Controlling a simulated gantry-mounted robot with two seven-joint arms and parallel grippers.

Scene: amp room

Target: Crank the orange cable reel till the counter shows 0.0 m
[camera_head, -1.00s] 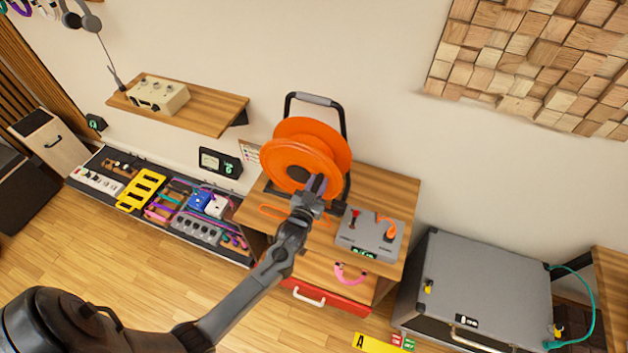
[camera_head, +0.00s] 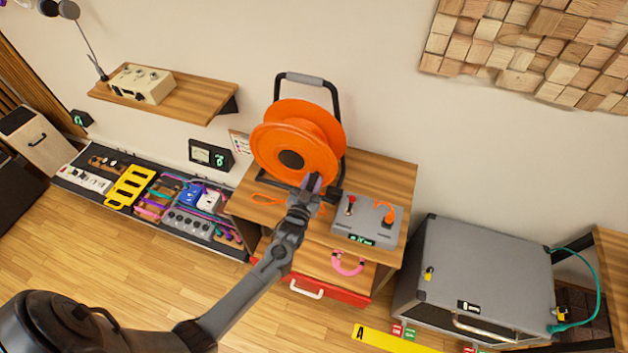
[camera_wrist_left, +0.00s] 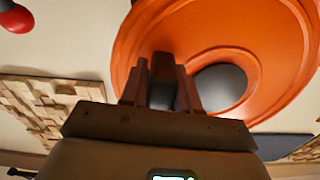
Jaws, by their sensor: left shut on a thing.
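The orange cable reel (camera_head: 300,128) stands upright on the wooden cabinet in a black frame with a grey top grip, its dark hub (camera_head: 291,160) facing me. My left gripper (camera_head: 313,184) is at the reel's lower right rim. In the left wrist view, its fingers (camera_wrist_left: 161,88) are shut on a dark crank handle (camera_wrist_left: 162,72) in front of the orange flange (camera_wrist_left: 225,45). The handle is mostly hidden in the head view. A grey box (camera_head: 375,213) beside the reel has a green display (camera_head: 361,240), too small to read. My right gripper is not in view.
The grey box carries a red-tipped lever (camera_head: 350,203) and an orange cable (camera_head: 389,212). A pink cable loop (camera_head: 347,266) hangs below at the cabinet front. A large grey case (camera_head: 485,265) stands to the right, a pedalboard (camera_head: 150,190) to the left.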

